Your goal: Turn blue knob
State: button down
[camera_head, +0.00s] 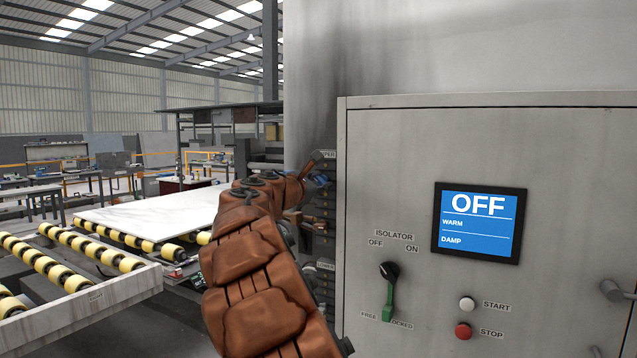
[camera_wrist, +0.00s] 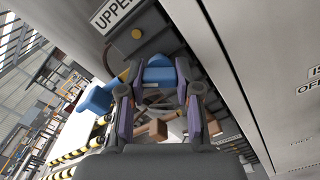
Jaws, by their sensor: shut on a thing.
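A blue knob (camera_wrist: 158,73) sits between the fingertips of my gripper (camera_wrist: 159,80) in the wrist view. The two fingers close on it from either side, below a grey box-like mount under an "UPPER" label (camera_wrist: 115,12). Another blue piece (camera_wrist: 97,99) shows left of the fingers; I cannot tell whether it belongs to the same knob. In the head view, my gripper (camera_head: 314,182) reaches to the left side of the grey cabinet, where a little blue (camera_head: 321,181) shows. My brown-covered arm hides part of that area.
The cabinet front (camera_head: 400,150) carries a screen (camera_head: 479,223) reading OFF, WARM and DAMP. Below it are an isolator switch (camera_head: 389,285) with a green handle, a white START button (camera_head: 467,304) and a red STOP button (camera_head: 463,331). A stone slab (camera_head: 155,212) lies on yellow rollers at left.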

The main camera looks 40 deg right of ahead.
jog(key=shift+f+n, duration=0.15)
jog(key=shift+n, duration=0.85)
jog(key=c, duration=0.8)
grip_release()
jog(key=v, duration=1.2)
